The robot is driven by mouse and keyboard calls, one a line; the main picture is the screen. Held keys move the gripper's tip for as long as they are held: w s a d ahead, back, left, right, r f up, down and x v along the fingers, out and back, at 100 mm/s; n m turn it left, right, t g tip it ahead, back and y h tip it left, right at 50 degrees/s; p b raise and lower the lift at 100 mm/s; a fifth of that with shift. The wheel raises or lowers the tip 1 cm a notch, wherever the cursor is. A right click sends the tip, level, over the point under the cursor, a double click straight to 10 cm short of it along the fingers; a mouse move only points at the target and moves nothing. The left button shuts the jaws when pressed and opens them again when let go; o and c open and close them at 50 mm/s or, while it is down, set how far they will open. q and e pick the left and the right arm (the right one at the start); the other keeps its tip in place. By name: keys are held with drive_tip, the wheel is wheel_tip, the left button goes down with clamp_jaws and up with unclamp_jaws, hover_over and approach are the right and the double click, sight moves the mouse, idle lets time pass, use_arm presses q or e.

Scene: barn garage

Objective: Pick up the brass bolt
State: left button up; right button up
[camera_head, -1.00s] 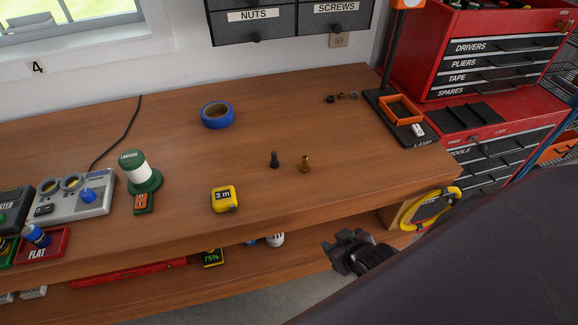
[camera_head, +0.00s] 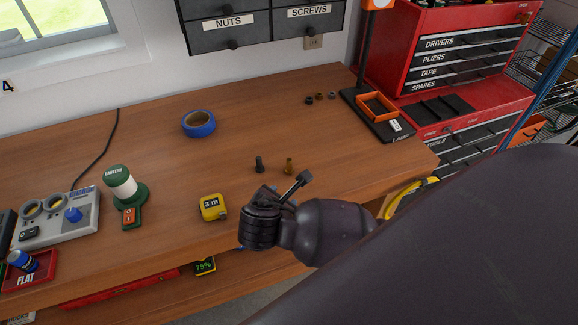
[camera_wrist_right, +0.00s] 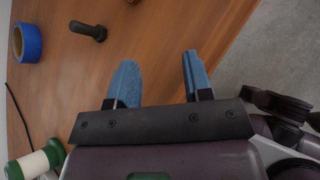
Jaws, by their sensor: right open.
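The brass bolt (camera_head: 289,166) stands upright on the wooden workbench (camera_head: 330,120), close to the right of a dark bolt (camera_head: 259,164). In the right wrist view, part of the brass bolt (camera_wrist_right: 133,2) shows at the top edge, and the dark bolt (camera_wrist_right: 88,31) is at upper left. My right gripper (camera_head: 290,188) is just in front of the brass bolt, towards the bench's front edge. In the right wrist view its blue-padded fingers (camera_wrist_right: 160,75) are apart with nothing between them. My left gripper is not in view.
A yellow tape measure (camera_head: 213,207) and a green lantern (camera_head: 126,193) stand left of my right gripper. Blue tape (camera_head: 198,123) lies farther back. Several small nuts (camera_head: 319,97) and a lamp base with an orange tray (camera_head: 377,105) are at back right. The bench around the bolts is clear.

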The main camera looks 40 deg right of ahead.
sight(288, 163)
drive_tip(key=w+n+h, duration=0.1)
drive_tip(key=w+d+r+n+t, duration=0.1)
drive_tip(key=w+n, duration=0.1)
drive_tip(key=w+d+r+n+t+h, duration=0.1)
drive_tip(key=shift+w+h, duration=0.15)
drive_tip(key=shift+h, duration=0.15)
drive_tip(key=shift+n, duration=0.3)
drive_tip(key=x, duration=0.5)
drive_tip(key=shift+w+d+r, duration=0.1)
drive_tip(key=shift+d, duration=0.1)
drive_tip(key=x, duration=0.4)
drive_tip(key=shift+d+r+p, duration=0.25)
drive_tip(key=shift+d+p, duration=0.15)
drive_tip(key=shift+d, duration=0.05)
drive_tip(key=shift+w+d+f, duration=0.2)
drive_tip(key=shift+w+d, duration=0.1)
drive_tip(key=shift+c, duration=0.4)
clamp_jaws()
